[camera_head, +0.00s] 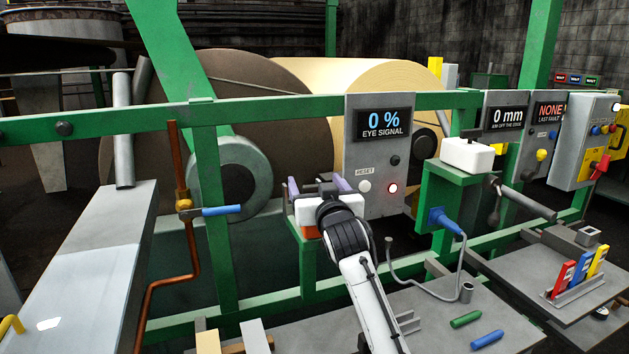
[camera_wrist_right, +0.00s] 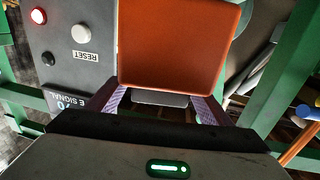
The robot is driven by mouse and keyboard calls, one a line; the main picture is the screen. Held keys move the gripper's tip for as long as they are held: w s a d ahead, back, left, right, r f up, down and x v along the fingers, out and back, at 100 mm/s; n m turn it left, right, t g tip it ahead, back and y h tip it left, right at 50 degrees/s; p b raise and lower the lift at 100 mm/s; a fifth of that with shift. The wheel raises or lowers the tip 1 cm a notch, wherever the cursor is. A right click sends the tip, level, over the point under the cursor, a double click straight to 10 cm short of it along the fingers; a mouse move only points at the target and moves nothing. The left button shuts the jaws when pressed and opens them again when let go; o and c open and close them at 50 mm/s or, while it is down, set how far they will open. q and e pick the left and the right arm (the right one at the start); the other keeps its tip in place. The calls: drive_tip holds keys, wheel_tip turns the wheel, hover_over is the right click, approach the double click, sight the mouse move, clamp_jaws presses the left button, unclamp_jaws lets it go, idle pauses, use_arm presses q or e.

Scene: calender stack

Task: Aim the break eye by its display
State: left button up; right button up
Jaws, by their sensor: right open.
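The eye's display (camera_head: 384,123) on a grey panel reads "0 % EYE SIGNAL". Below it are a RESET label, a white button (camera_head: 364,186), a dark knob (camera_head: 395,160) and a lit red lamp (camera_head: 392,188). My right gripper (camera_head: 318,187) is at a green bracket left of this panel, its purple-padded fingers apart. In the right wrist view an orange block (camera_wrist_right: 178,45), possibly the break eye, sits just ahead of the open fingers. In the head view my gripper hides most of it, and I cannot tell whether the fingers touch it. My left gripper is out of view.
A white box (camera_head: 467,155) stands on a green bracket to the right, with a blue plug (camera_head: 444,220) and grey cable below. A blue-handled valve (camera_head: 220,210) is at left. Green rails cross in front of the large rolls. Blue and green pens lie on the bench.

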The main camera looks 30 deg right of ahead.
drive_tip(key=shift+w+d, duration=0.2)
drive_tip(key=shift+w, duration=0.3)
drive_tip(key=c, duration=1)
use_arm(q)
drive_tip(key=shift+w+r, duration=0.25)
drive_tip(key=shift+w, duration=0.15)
use_arm(e)
drive_tip(key=shift+c, duration=0.2)
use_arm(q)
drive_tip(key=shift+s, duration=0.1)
use_arm(e)
drive_tip(key=shift+n+y, duration=0.3)
drive_tip(key=shift+y, duration=0.1)
drive_tip(key=shift+w+a+n+t+y, duration=0.15)
drive_tip(key=shift+n+t+y, duration=0.25)
drive_tip(key=shift+n+y, duration=0.3)
drive_tip(key=shift+a+n+y, duration=0.3)
drive_tip(key=shift+n+y, duration=0.1)
drive_tip(key=shift+y, duration=0.6)
